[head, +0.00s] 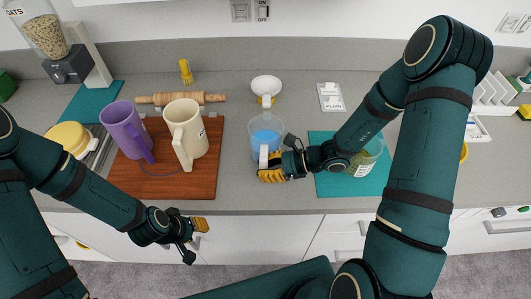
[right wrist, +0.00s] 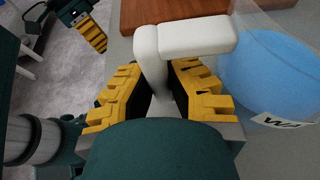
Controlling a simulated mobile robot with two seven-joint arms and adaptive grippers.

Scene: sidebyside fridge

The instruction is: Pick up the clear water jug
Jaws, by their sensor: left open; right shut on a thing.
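The clear water jug (head: 267,132) stands upright on the grey counter, with blue water inside and a white handle towards me. In the right wrist view the jug (right wrist: 275,75) is at the right, with part of a label showing. My right gripper (head: 271,175) is at the jug's handle. In the right wrist view its yellow fingers (right wrist: 162,90) are on both sides of the white handle (right wrist: 155,60), shut on it. My left gripper (head: 196,238) is open and empty in front of the counter edge, below the wooden board.
A purple pitcher (head: 124,128) and a cream pitcher (head: 187,130) stand on a wooden board (head: 205,180) left of the jug. A glass container (head: 366,160) stands on a teal mat (head: 330,185) to the right, partly behind my right arm.

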